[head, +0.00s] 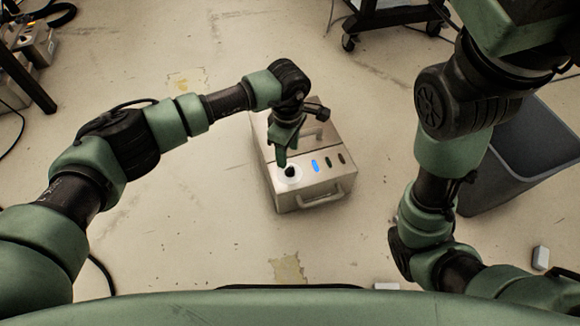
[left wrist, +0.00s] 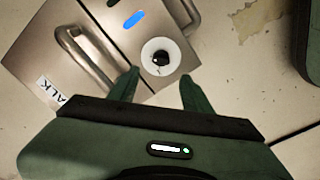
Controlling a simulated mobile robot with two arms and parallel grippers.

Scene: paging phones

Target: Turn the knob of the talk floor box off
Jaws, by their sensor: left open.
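The talk floor box (head: 318,192) is a brushed-metal case on the floor with handles, a blue light and dark buttons on top. Its "TALK" label (left wrist: 54,92) shows in the left wrist view. The knob (head: 290,172) is black on a white round dial; it also shows in the left wrist view (left wrist: 161,58). My left gripper (head: 284,157) is over the box, close to the knob. In the left wrist view its fingers (left wrist: 158,80) are apart with nothing between them, and the knob lies just beyond their tips. My right arm shows at the right, but its fingers do not.
A grey bin (head: 525,160) stands at the right behind my right arm. A black wheeled cart (head: 385,15) is at the top. More boxes (head: 32,45) stand at the upper left. Small white blocks (head: 540,257) lie at the lower right. The floor around the box is mostly clear.

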